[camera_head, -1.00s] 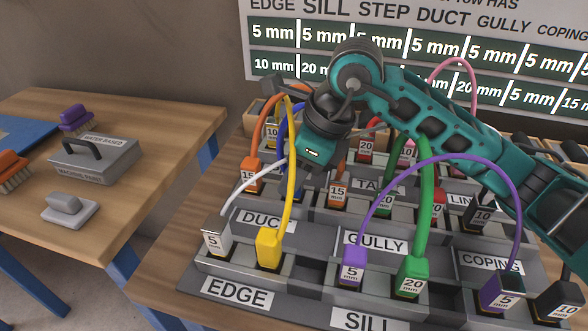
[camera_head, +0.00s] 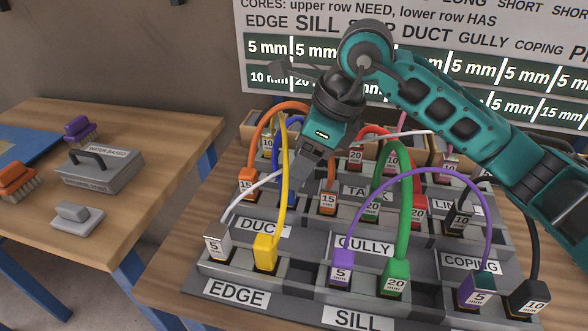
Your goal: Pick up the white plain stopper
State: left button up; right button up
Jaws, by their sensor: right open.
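A white stopper (camera_head: 217,247) with a "5" label sits upright in the front-left slot of the grey board by the EDGE plate. A white cord (camera_head: 250,190) rises from it and passes behind my right gripper. A white cord stretch shows again on the gripper's right; its far end is hidden or too small to make out, and I see no unlabelled white stopper. My right gripper (camera_head: 303,180) is open, pointing down over the board's middle-left, behind and right of the white stopper and apart from it. My left gripper is not in view.
A yellow stopper (camera_head: 265,252) stands close right of the white one. Purple (camera_head: 341,268) and green (camera_head: 396,279) stoppers with arching cords stand further right. Orange, blue and red cords crowd around my gripper. A side table (camera_head: 135,200) holds brushes and a grey box (camera_head: 100,170).

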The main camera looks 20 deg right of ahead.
aim_at(479, 171)
jog(key=k, duration=1)
